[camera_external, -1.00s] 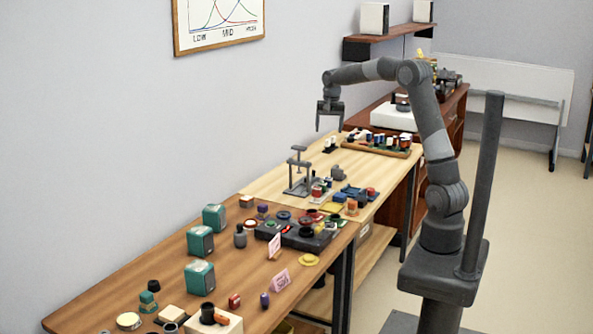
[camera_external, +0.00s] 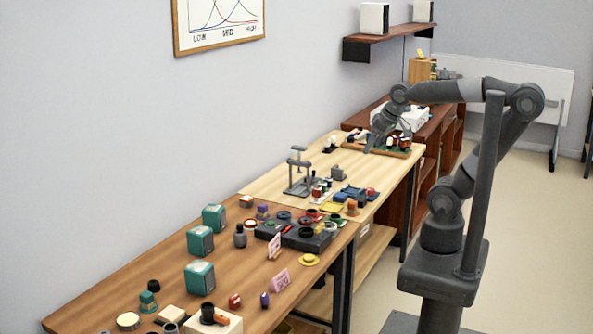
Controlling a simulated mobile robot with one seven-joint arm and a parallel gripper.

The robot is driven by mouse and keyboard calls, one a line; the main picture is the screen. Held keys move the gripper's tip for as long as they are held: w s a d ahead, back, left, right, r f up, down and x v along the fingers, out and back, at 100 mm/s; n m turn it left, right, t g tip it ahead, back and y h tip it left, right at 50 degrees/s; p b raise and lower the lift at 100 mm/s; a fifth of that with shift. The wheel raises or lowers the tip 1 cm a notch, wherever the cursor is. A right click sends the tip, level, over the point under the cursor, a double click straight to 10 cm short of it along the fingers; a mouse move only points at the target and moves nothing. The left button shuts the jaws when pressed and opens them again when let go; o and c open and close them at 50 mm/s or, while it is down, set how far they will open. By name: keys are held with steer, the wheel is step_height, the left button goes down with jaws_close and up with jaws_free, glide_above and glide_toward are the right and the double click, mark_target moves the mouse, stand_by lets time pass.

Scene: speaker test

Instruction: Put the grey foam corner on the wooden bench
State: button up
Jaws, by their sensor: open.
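I cannot pick out the grey foam corner for certain; the small items are too small to tell apart. A small grey piece (camera_external: 338,173) lies on the light wooden bench (camera_external: 280,180), right of the grey press stand. A browner wooden bench (camera_external: 120,285) joins it in front. My gripper (camera_external: 372,149) is open and points down, low over the left part of the wooden-rimmed tray (camera_external: 398,155) at the back of the light bench. I see nothing held between its fingers. The tray's left contents are partly hidden by it.
A grey press stand (camera_external: 300,175) rises mid-bench. Several teal boxes (camera_external: 200,278) and a dark grey panel (camera_external: 308,238) crowd the brown bench. A darker cabinet (camera_external: 435,135) with a white device stands behind. Brown bench has some bare wood at left.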

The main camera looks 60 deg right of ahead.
steer(key=shift+n, duration=0.6)
steer(key=s+f, duration=0.1)
steer(key=s+a+f, duration=0.1)
steer(key=s, duration=0.1)
steer(key=shift+s+a, duration=0.1)
steer(key=shift+s, duration=0.05)
